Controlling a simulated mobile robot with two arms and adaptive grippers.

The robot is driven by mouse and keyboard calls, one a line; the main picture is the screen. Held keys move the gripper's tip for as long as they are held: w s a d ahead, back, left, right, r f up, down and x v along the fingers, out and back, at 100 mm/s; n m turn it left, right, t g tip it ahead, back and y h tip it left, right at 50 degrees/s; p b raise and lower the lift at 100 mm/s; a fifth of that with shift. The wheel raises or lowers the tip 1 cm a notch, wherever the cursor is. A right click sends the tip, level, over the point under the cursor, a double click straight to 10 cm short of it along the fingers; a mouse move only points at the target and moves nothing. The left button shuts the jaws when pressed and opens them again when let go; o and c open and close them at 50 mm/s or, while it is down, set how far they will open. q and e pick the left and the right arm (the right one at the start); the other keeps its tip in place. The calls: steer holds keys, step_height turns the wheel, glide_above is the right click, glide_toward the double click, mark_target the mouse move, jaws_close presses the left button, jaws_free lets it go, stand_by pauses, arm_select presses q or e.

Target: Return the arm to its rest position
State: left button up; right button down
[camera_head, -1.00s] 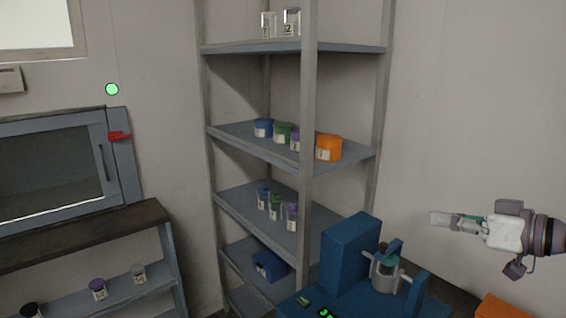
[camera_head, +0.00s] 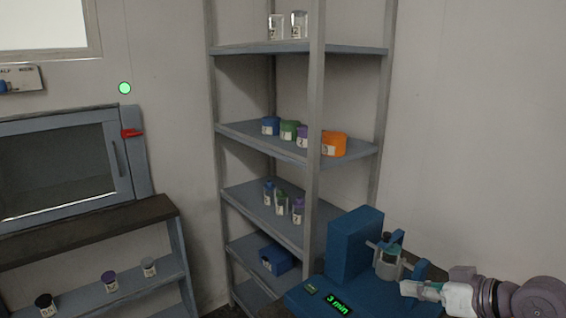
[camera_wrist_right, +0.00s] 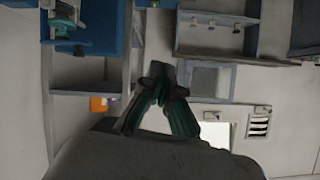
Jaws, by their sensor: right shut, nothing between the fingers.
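My right gripper (camera_head: 408,288) is at the lower right in the head view, just right of the blue sieve shaker (camera_head: 352,246). In the right wrist view the right gripper (camera_wrist_right: 158,78) has its fingertips together, with nothing between them. The shaker holds a clear jar-like vessel (camera_head: 388,266) in its clamp, and its display (camera_head: 339,304) reads "3 min". The shaker also shows at the top left of the wrist view (camera_wrist_right: 68,22). I cannot tell whether the gripper touches the shaker. My left gripper is not in view.
A tall grey shelf (camera_head: 318,120) stands behind the shaker, holding glass jars (camera_head: 298,25), lidded tubs, an orange container (camera_head: 334,144), small bottles and a blue box (camera_head: 278,260). A glass-fronted cabinet (camera_head: 65,165) and low rack (camera_head: 150,210) stand left. The wall space at right is clear.

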steer(key=s+a+f+m+g+h, duration=0.1)
steer(key=s+a+f+g+h, duration=0.1)
steer(key=s+f, duration=0.5)
steer(key=s+a+f+g+h, duration=0.1)
steer(key=s+a+f, duration=0.15)
steer(key=f, duration=0.85)
steer(key=s+f+m+g+h, duration=0.15)
steer(key=s+f, duration=0.25)
steer(key=s, duration=0.5)
steer(key=s+f+m+g+h, duration=0.1)
steer(key=s+f+g+h, duration=0.2)
steer(key=s, duration=0.5)
step_height(320, 180, down, 32)
steer(key=s+b, duration=0.3)
steer(key=b, duration=0.1)
arm_select(q)
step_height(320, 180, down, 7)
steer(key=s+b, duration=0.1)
steer(key=b, duration=0.1)
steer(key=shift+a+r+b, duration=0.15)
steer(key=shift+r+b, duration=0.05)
steer(key=shift+b, duration=0.1)
arm_select(e)
steer(key=s+d+f+g, duration=0.1)
steer(key=s+d+f, duration=0.2)
steer(key=s+f, duration=1.2)
step_height(320, 180, down, 2)
steer(key=shift+n, duration=0.35)
steer(key=shift+s, duration=0.1)
